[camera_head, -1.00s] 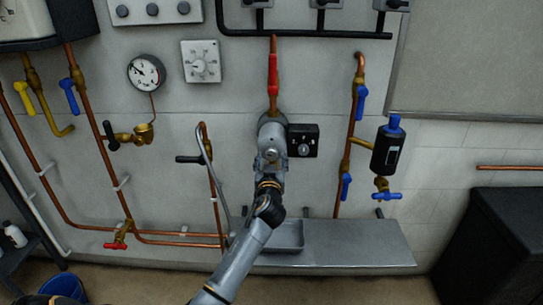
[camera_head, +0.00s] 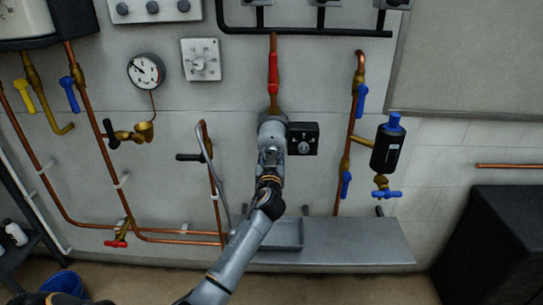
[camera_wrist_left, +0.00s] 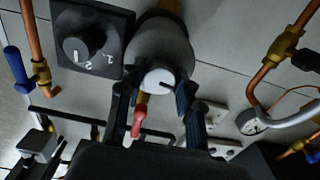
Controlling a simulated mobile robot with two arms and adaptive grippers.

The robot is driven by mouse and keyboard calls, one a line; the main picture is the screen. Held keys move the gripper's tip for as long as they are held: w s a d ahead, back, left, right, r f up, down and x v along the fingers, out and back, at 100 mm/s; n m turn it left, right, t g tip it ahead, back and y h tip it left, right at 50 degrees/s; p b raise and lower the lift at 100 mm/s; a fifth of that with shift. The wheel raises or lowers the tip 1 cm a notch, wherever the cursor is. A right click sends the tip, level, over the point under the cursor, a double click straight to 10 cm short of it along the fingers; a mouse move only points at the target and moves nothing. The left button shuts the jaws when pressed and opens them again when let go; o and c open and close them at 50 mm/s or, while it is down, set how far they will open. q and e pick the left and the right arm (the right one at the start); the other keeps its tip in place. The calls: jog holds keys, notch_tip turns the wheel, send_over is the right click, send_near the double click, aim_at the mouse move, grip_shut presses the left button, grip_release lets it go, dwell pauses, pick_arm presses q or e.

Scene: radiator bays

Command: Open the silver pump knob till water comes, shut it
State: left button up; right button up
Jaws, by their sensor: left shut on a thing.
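The grey pump (camera_head: 271,127) is on the wall below a red-handled valve (camera_head: 273,75). My left gripper (camera_head: 270,150) is at the pump's front and hides the knob in the head view. In the left wrist view, the round silver knob (camera_wrist_left: 159,82) with a dark mark sits on the pump body (camera_wrist_left: 160,45). The two dark fingers of my left gripper (camera_wrist_left: 160,93) are on either side of it, shut on it. No water shows in either view. My right gripper is not in view.
A black box with a dial (camera_head: 304,139) is close to the pump's right. A black-handled pipe (camera_head: 190,157) is to its left. A metal shelf with a shallow basin (camera_head: 340,242) is below. Blue-handled valves (camera_head: 361,95) stand further right.

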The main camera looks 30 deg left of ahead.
pick_arm(q)
jog(key=shift+m, duration=0.3)
jog(key=m, duration=0.4)
jog(key=shift+m, duration=0.4)
jog(key=m+p, duration=0.1)
jog(key=m, duration=0.4)
jog(key=shift+a+m, duration=0.1)
jog(key=shift+m, duration=0.5)
jog(key=o, duration=1.2)
jog(key=shift+c, duration=0.2)
jog(key=v, duration=1.2)
